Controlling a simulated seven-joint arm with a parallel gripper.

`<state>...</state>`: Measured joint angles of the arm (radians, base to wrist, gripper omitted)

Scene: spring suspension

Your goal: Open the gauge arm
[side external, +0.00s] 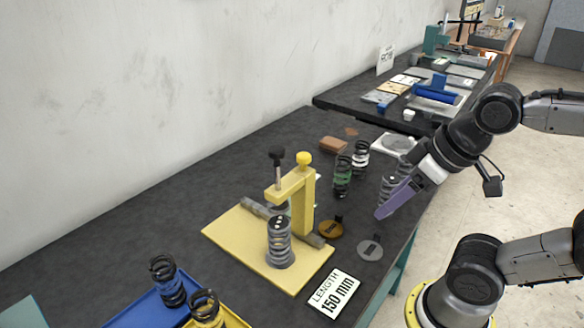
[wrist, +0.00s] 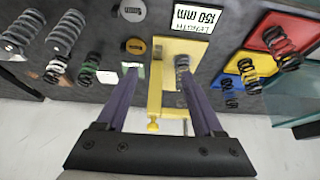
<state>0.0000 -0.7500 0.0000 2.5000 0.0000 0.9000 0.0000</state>
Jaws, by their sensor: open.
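The yellow gauge stands on a pale yellow base plate (side external: 240,240), with an upright post (side external: 308,205) topped by a yellow knob (side external: 304,158). Its gauge arm (side external: 290,185) reaches out level from the post, and a rod with a black knob (side external: 276,153) rises from its outer end. A dark grey spring (side external: 280,245) stands upright on the plate, near and below that end. My gripper (side external: 381,212) is to the right of the gauge, apart from it, with purple fingers. In the wrist view my gripper (wrist: 158,70) is open and empty, with the yellow gauge arm (wrist: 155,100) showing between the fingers.
A "LENGTH 150 mm" card (side external: 334,293) lies in front of the plate. Brown (side external: 330,229) and grey (side external: 370,249) discs lie to its right. Green (side external: 343,178) and white-banded (side external: 361,160) springs stand behind. A blue tray (side external: 145,308) holds a spring at front left.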

